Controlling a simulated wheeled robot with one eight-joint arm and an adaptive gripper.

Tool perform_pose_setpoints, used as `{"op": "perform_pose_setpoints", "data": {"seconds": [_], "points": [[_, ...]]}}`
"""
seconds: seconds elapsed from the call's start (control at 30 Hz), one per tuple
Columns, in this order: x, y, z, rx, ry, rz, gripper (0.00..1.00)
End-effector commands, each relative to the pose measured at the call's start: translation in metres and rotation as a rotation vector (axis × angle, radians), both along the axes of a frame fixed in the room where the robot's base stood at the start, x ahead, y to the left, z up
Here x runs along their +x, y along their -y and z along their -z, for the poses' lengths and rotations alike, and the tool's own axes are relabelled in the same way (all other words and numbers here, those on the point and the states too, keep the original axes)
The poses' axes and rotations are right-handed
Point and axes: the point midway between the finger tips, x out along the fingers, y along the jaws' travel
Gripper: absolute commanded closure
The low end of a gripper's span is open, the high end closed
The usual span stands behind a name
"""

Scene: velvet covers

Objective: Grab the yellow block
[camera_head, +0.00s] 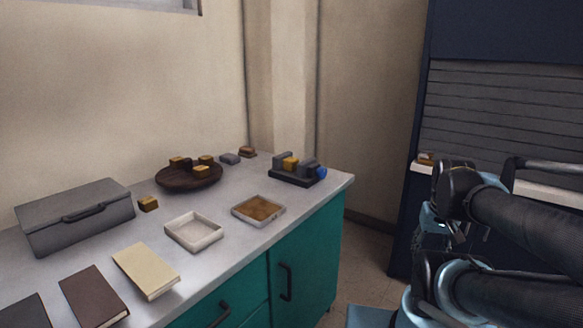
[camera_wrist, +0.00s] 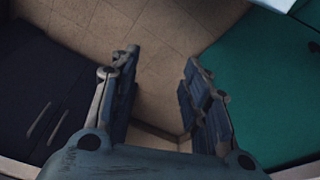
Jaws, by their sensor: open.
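A small yellow-brown block (camera_head: 148,203) sits alone on the grey counter (camera_head: 222,262), right of a grey box. Several similar yellow blocks (camera_head: 201,171) lie on a round dark tray (camera_head: 187,182) further back. Another yellow piece (camera_head: 290,163) stands among grey pieces in a dark holder. Which one is meant I cannot tell. My gripper (camera_wrist: 161,58) is open and empty in the wrist view, over the floor, with no block between its fingers. In the head view my arm is at the right, well away from the counter.
On the counter are a grey handled box (camera_head: 75,215), a white tray (camera_head: 194,232), a brown-filled tray (camera_head: 258,209), books (camera_head: 94,297) and a dark holder (camera_head: 297,178) with a blue round end. Teal cabinets (camera_head: 303,262) stand below; a dark shuttered cabinet (camera_head: 500,110) is at the right.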

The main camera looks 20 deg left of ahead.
Motion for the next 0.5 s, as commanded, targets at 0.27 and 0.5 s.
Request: {"op": "perform_pose_setpoints", "data": {"seconds": [0.27, 0.5], "points": [[0.033, -0.025, -0.048, 0.014, 0.02, -0.136, 0.35], [0.099, -0.073, -0.115, 0.035, 0.047, -0.359, 0.35]]}}
